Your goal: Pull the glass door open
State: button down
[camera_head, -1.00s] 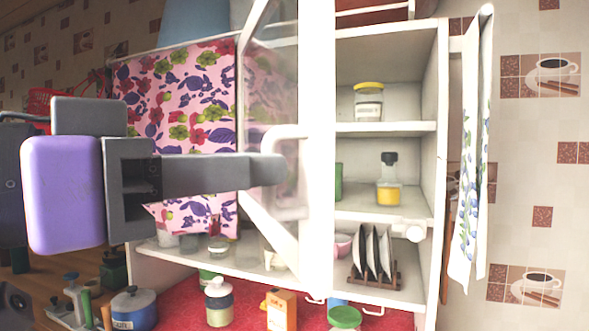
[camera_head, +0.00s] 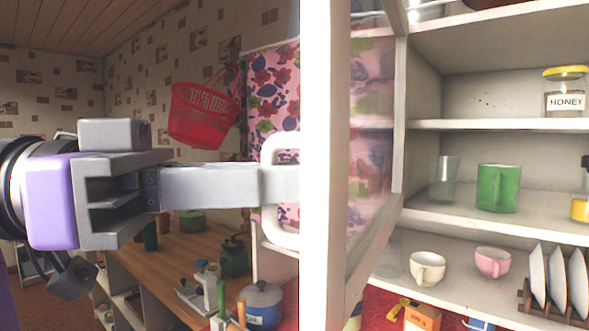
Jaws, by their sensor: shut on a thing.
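The glass door (camera_head: 324,170) stands open and is seen nearly edge-on as a tall white frame. Its glass pane (camera_head: 371,160) shows to the right of that edge, with a flowered cloth visible through it. A white bracket-shaped handle (camera_head: 270,150) sticks out from the door's left side. My gripper (camera_head: 285,187) reaches in from the left with its grey fingers at the handle, shut on it. The fingertips are partly hidden by the handle and door edge.
The open cupboard holds a honey jar (camera_head: 566,93), a green mug (camera_head: 497,188), a clear glass (camera_head: 444,180), two cups and a plate rack (camera_head: 550,308). A red basket (camera_head: 199,115) hangs at the left. A wooden counter (camera_head: 150,265) below carries a blue pot (camera_head: 261,305).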

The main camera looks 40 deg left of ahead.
jog(key=shift+w+f, duration=0.3)
jog(key=shift+f, duration=0.05)
jog(key=c, duration=1.5)
grip_release()
jog(key=shift+a, duration=0.1)
jog(key=shift+s+r, duration=0.1)
jog(key=shift+s+a, duration=0.1)
jog(key=shift+s, duration=0.05)
jog(key=b+v, duration=0.1)
jog(key=v, duration=0.6)
jog(key=shift+s+a+b, duration=0.15)
jog(key=shift+b, duration=0.15)
